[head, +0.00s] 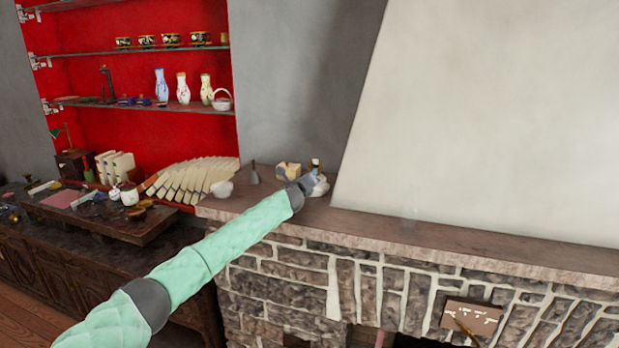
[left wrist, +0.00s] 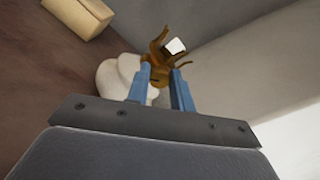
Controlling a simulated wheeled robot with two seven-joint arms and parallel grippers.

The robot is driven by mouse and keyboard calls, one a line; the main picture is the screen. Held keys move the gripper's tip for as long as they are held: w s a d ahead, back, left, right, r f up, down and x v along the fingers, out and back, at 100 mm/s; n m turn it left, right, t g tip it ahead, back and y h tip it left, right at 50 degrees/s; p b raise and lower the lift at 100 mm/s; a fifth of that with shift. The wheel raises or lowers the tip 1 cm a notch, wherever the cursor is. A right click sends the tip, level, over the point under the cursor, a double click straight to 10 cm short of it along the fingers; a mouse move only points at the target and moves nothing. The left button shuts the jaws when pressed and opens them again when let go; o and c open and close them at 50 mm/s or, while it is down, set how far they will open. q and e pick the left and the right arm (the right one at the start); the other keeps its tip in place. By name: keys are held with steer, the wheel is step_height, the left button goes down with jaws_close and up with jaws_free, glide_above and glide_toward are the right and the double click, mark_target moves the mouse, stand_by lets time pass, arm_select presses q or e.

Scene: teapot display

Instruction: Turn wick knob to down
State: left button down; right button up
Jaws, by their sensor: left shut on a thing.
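A small lamp stands on the mantel near the chimney wall, with a rounded white body (head: 320,187) and a narrow upper part (head: 316,164). In the left wrist view the white body (left wrist: 112,78) lies behind the left finger, and the orange-brown metal burner (left wrist: 171,62) has curved prongs around a white top. My left gripper (head: 307,184) reaches the lamp from the front left. Its blue fingers (left wrist: 164,84) are closed around the lower burner, where the wick knob (left wrist: 154,92) sits; the knob is small and partly hidden. My right gripper is in neither view.
A cream block (head: 288,171), a dark bell-like piece (head: 254,174) and a white bowl (head: 221,188) stand left of the lamp on the mantel (head: 430,238). The sloping chimney wall (head: 480,110) rises close to its right. The mantel's right stretch is clear.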

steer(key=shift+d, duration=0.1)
arm_select(q)
steer(key=c, duration=1.2)
jaws_free()
steer(key=shift+c, duration=0.2)
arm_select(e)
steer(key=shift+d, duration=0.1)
arm_select(q)
steer(key=shift+s+a, duration=0.1)
steer(key=shift+s, duration=0.05)
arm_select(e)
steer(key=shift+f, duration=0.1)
arm_select(q)
steer(key=shift+s+a, duration=0.1)
steer(key=shift+s, duration=0.15)
steer(key=shift+b+v, duration=0.7)
steer(key=shift+v, duration=0.25)
steer(key=b+v, duration=0.1)
steer(key=v, duration=0.3)
steer(key=shift+f+b, duration=0.1)
steer(key=shift+b, duration=0.25)
steer(key=shift+s+a, duration=0.1)
steer(key=shift+s, duration=0.45)
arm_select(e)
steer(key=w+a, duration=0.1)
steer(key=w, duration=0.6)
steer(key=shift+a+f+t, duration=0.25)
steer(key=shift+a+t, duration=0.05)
arm_select(q)
steer(key=shift+o, duration=0.2)
